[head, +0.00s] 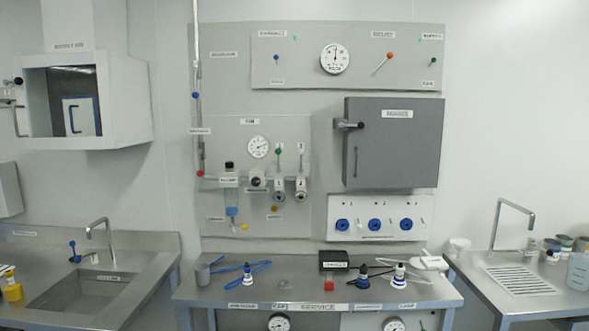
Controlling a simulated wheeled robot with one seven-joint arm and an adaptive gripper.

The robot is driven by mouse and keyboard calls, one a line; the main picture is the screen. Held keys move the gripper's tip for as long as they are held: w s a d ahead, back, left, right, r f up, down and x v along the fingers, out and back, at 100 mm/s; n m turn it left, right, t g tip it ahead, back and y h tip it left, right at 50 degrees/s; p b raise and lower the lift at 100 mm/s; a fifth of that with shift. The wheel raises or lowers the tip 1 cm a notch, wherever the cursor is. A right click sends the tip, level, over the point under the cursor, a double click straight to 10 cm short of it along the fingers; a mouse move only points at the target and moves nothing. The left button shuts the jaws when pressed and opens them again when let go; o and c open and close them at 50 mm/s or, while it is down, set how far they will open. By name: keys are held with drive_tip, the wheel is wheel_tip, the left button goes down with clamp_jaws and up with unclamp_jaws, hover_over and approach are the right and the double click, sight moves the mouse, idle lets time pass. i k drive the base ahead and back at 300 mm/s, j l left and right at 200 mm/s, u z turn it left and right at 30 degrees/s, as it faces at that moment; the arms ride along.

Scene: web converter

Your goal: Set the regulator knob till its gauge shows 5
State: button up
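A small round white gauge (258,147) is on the left part of the grey wall panel. Its needle seems to point to the right, but its numbers are too small to read. Below it, on the horizontal pipe line, a dark round knob in a white body (257,180) sits above a small label that I cannot read surely; it looks like the regulator knob. A black-topped fitting (229,166) stands just left of it. My gripper is not in view, and nothing hides the knob or gauge.
A grey cabinet (394,146) juts out at right. A second gauge (335,58) is higher up. Sinks flank the bench. The air before the panel looks clear.

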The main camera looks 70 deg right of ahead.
sight(255, 182)
drive_tip(key=z, duration=2.05)
